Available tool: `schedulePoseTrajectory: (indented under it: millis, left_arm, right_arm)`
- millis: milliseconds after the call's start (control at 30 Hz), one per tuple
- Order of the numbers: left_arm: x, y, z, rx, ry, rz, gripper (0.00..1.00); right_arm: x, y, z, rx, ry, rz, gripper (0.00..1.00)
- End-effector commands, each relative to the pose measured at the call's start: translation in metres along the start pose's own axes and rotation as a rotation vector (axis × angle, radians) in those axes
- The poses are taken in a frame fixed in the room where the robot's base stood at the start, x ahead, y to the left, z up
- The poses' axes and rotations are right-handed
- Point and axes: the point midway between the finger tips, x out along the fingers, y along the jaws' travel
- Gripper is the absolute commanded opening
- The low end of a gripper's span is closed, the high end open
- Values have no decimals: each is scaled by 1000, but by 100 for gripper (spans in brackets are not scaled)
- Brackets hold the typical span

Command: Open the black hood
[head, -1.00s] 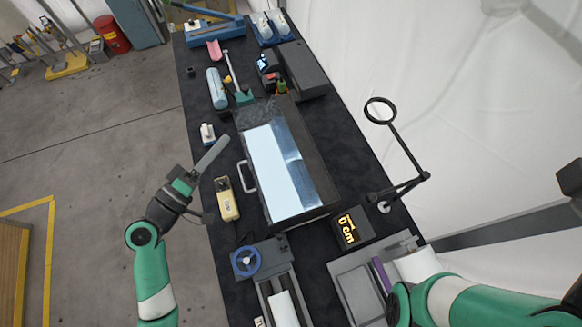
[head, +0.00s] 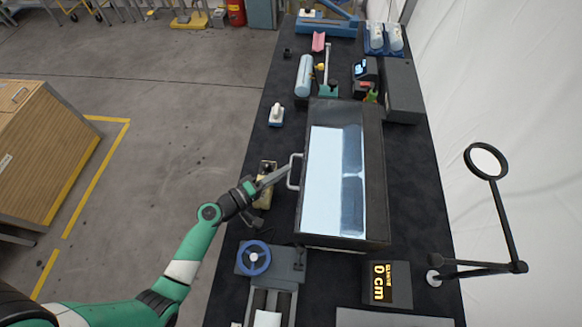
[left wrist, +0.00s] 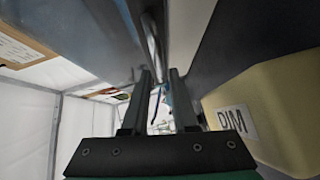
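The black hood (head: 374,170) is a box with a large pale window, shut on the dark table. Its light grey handle (head: 293,172) stands out from the left side. My left gripper (head: 284,174) reaches in from the left, with its fingertips at the handle. In the left wrist view my left gripper (left wrist: 160,80) has its two fingers apart, with a clear gap between them. A grey bar, likely the handle (left wrist: 152,42), shows just beyond the fingertips. I cannot tell whether it lies between them. My right gripper is out of view.
A yellow device (head: 266,170) stands under my left gripper and shows as a yellow block (left wrist: 270,110) in the left wrist view. A blue-wheeled machine (head: 254,258) and a display box (head: 388,284) stand in front of the hood. A magnifier arm (head: 500,215) stands at right.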

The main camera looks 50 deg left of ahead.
Motion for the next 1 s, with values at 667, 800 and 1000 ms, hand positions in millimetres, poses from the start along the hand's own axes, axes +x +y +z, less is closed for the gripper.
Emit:
schedulePoseTrajectory:
  millis: [667,800,1000]
  left_arm:
    - [37,0,0,1,0,0,2]
    - [37,0,0,1,0,0,0]
    - [37,0,0,1,0,0,0]
  right_arm:
    - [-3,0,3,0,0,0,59]
    - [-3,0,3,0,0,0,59]
    - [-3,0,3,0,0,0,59]
